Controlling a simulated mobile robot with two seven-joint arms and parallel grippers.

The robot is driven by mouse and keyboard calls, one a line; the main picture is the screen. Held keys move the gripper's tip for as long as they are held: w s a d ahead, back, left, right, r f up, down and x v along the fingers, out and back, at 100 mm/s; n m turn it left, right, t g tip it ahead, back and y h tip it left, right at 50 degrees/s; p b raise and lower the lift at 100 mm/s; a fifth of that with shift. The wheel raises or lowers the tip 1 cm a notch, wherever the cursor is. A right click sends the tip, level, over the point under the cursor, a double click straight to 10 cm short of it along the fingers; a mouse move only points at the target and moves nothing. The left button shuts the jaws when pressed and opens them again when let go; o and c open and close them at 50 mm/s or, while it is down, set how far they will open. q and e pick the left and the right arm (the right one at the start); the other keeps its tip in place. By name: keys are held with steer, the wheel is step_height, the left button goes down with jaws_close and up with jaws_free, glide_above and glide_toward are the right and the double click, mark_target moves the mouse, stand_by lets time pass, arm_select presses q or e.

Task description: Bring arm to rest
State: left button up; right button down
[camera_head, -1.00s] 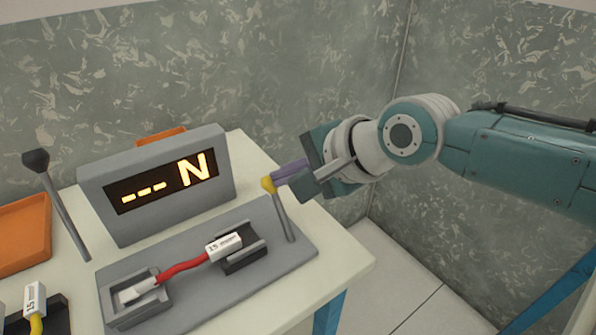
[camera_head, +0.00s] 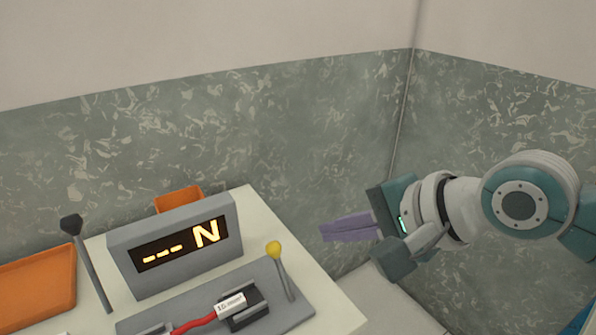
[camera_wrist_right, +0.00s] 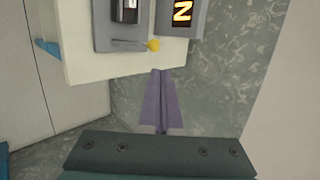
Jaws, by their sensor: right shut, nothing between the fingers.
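My right gripper (camera_head: 350,228) has purple fingers closed together with nothing between them. It is in the air to the right of the table (camera_head: 335,312), clear of the yellow-knobbed lever (camera_head: 275,250). In the right wrist view the shut fingers (camera_wrist_right: 161,75) point toward the table edge, with the yellow knob (camera_wrist_right: 153,45) just beyond their tips. My left gripper is in neither view.
On the table stand a grey display (camera_head: 172,250) reading "--- N", a grey fixture plate (camera_head: 190,312) holding a red cable with a white label (camera_head: 231,303), a black-knobbed lever (camera_head: 88,265) and orange trays (camera_head: 35,285). A patterned wall (camera_head: 250,130) stands behind.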

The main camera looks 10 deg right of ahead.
steer(key=shift+s+d+r, duration=0.2)
steer(key=shift+s+r, duration=0.1)
steer(key=shift+r, duration=0.05)
steer(key=s+a+n+g+h+p, duration=0.1)
steer(key=s+a+n+g, duration=0.15)
steer(key=s+n, duration=0.75)
steer(key=s+d+r+n+g+h+p, duration=0.15)
steer(key=s+d+n+h, duration=0.4)
steer(key=s, duration=0.75)
step_height(320, 180, up, 38)
steer(key=d+y+p, duration=0.1)
steer(key=d+p, duration=0.1)
steer(key=p, duration=3.5)
steer(key=shift+s+d+m, duration=0.1)
steer(key=shift+m, duration=0.15)
